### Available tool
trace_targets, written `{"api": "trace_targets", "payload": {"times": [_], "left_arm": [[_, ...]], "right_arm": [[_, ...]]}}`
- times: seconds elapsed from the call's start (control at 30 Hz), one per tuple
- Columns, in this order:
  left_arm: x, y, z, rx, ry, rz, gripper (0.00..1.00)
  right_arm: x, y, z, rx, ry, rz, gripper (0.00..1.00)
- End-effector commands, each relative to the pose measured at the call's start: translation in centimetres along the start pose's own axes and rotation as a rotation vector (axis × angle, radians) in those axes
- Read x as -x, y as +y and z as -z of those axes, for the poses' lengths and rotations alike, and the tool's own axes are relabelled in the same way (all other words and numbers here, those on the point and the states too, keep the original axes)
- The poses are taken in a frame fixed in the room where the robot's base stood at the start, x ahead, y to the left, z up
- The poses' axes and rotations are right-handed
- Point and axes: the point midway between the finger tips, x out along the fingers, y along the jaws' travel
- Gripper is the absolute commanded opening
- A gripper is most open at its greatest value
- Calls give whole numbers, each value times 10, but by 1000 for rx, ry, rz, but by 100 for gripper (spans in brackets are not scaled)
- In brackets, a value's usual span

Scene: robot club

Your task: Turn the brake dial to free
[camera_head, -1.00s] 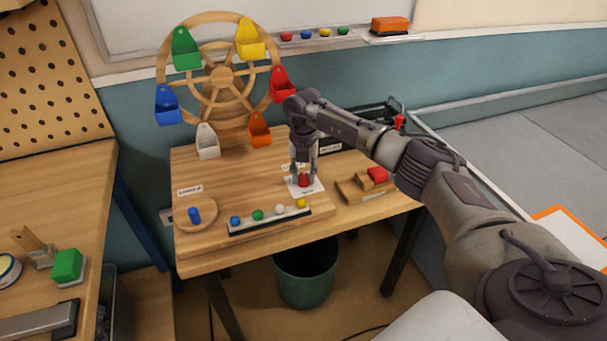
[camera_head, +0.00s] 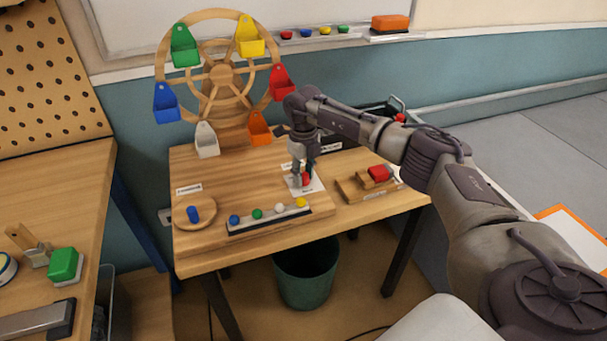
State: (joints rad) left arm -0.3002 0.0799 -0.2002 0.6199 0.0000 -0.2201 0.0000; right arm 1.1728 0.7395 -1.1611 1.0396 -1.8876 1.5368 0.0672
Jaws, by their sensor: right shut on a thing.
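The brake dial (camera_head: 307,179) is a small red knob on a white plate (camera_head: 316,187) on the wooden table. My right gripper (camera_head: 302,181) points down over the plate and is shut on the red dial, hiding part of it. Small labels by the plate are too small to read, and I cannot tell which mark the dial points at. My left gripper is out of view.
A wooden wheel (camera_head: 224,77) with several coloured buckets stands behind. A blue knob (camera_head: 193,214) on a round wooden disc is at the left. A rack (camera_head: 268,220) of coloured balls is in front. A wooden block with a red part (camera_head: 379,173) is at the right.

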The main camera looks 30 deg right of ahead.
Motion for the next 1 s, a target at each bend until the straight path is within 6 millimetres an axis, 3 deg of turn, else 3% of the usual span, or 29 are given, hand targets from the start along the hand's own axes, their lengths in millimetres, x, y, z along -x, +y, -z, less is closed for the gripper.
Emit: {"api": "trace_targets", "payload": {"times": [0.5, 1.0], "left_arm": [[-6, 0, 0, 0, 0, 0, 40], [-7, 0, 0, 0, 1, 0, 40]], "right_arm": [[1, -1, -1, 328, -5, 2, 0], [2, -1, -1, 387, -5, 2, 0]]}}
